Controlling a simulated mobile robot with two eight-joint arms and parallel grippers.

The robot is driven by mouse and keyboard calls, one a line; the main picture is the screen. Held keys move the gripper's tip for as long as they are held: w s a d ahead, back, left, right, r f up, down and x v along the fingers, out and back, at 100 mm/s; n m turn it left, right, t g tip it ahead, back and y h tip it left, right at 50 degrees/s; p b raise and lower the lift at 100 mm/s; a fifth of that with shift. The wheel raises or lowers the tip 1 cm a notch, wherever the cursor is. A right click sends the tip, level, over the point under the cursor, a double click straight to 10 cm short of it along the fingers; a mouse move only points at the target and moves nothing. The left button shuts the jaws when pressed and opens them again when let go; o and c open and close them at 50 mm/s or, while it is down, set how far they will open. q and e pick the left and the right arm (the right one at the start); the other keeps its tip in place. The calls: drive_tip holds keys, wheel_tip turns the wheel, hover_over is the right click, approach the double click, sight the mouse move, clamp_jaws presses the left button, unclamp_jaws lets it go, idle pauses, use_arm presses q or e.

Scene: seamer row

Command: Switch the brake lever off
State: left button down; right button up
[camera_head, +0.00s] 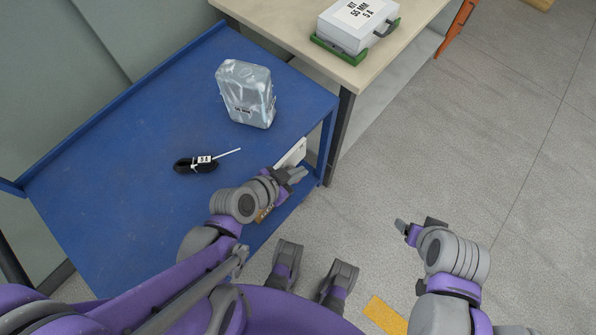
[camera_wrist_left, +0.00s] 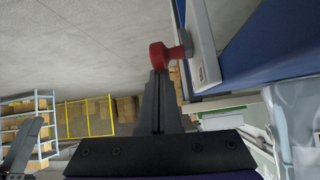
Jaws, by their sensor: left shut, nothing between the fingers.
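The brake lever shows in the left wrist view as a red knob (camera_wrist_left: 168,56) on a short stem. It stands out from a pale plate (camera_wrist_left: 204,45) on the side of the blue cart. In the head view the white plate (camera_head: 293,152) shows at the cart's right edge, with the knob hidden by my left gripper. My left gripper (camera_head: 297,174) is shut and empty. In the left wrist view its fingertips (camera_wrist_left: 160,76) are at the knob; I cannot tell whether they touch it. My right gripper (camera_head: 404,228) is away over the floor, its finger gap unclear.
The blue cart (camera_head: 110,150) carries a wrapped silvery package (camera_head: 246,93) and a black coil (camera_head: 192,165) with a white tag. A beige table (camera_head: 290,22) behind holds a grey case (camera_head: 358,22) on a green base. The floor at right is open.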

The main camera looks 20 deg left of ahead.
use_arm(q)
drive_tip(key=shift+s, duration=0.25)
use_arm(e)
drive_tip(key=shift+s, duration=0.25)
